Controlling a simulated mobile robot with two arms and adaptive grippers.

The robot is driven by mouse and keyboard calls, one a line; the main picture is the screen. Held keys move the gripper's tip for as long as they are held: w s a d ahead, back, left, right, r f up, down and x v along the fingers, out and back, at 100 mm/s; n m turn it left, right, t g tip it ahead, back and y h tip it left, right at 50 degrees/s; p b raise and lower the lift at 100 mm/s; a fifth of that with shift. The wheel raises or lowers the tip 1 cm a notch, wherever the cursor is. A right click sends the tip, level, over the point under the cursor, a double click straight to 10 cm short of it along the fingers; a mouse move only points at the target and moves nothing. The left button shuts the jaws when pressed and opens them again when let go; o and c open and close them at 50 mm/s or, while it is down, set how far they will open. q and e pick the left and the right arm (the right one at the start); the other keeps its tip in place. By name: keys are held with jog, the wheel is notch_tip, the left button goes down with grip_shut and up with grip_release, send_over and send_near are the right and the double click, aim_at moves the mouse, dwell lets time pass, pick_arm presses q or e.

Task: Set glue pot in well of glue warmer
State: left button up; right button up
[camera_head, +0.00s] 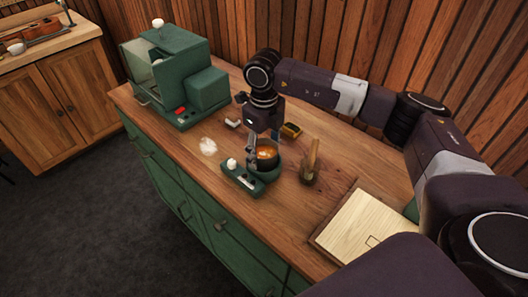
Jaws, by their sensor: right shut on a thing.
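The glue pot (267,154), a small dark pot with orange glue inside, is at the round end of the green glue warmer (243,181). The warmer stands on the wooden worktop and has a white knob on its near left end. My right gripper (252,146) comes down from above at the pot's left side and is shut on the pot. The pot looks upright. The well is hidden beneath the pot, so I cannot tell whether the pot rests in it or is held just above it. My left gripper is not in view.
A jar with a wooden-handled tool (311,165) stands right of the warmer. A pale board (362,232) lies at the front right. A green machine (176,78) fills the back left.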

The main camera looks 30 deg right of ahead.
jog(key=o, duration=1.5)
jog(key=shift+c, duration=0.2)
jog(key=shift+o, duration=0.3)
jog(key=shift+o, duration=1.2)
jog(key=shift+r, duration=0.1)
notch_tip(320, 180, up, 7)
jog(key=p, duration=0.4)
